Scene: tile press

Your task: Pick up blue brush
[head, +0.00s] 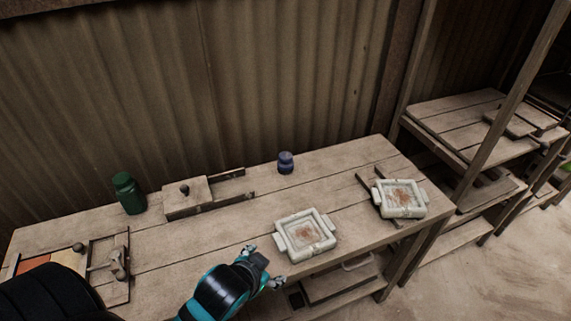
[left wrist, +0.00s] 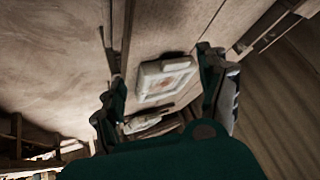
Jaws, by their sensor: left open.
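A small dark blue, jar-like object (head: 286,162) stands near the back edge of the bench. It is the only blue item I see besides my own arm; I cannot make out a brush shape on it. My left gripper (head: 264,267) is at the bench's front edge, left of the nearer white mould and well in front of the blue object. Its fingers are spread, with nothing between them. The left wrist view shows the open fingers (left wrist: 158,78) and the white mould (left wrist: 166,79) beyond. My right gripper is not in view.
The wooden bench (head: 178,257) carries a near white mould (head: 305,235), another mould (head: 399,199) at right, a green bottle (head: 129,193), a wooden block fixture (head: 188,197) and a wooden frame (head: 109,268) at left. Corrugated wall behind. Bare planks lie between gripper and blue object.

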